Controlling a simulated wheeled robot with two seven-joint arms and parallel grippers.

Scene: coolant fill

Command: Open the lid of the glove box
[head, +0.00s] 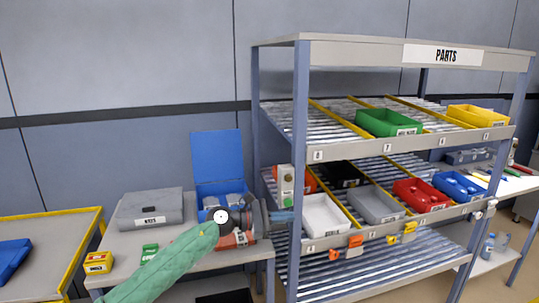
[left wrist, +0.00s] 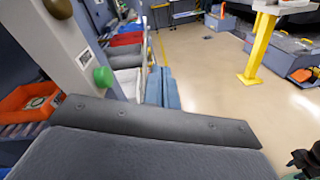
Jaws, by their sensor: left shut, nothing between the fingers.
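A blue box (head: 201,202) stands on the left table with its blue lid (head: 217,157) raised upright and open. Grey items lie inside it. Its front is partly hidden by my left wrist, and I read no label on it, so I cannot confirm that it is the glove box. My left gripper (head: 285,216) is to the right of the box, pointing right at the parts rack's front post, apart from the lid. Its blue fingers, also seen in the left wrist view (left wrist: 162,88), are together and empty. My right gripper is not in view.
A grey case (head: 150,208), a yellow box (head: 98,262) and a green item (head: 149,252) are on the same table. The parts rack (head: 300,130) with several bins stands close to my gripper. A switch box with a green button (head: 287,201) is on its post.

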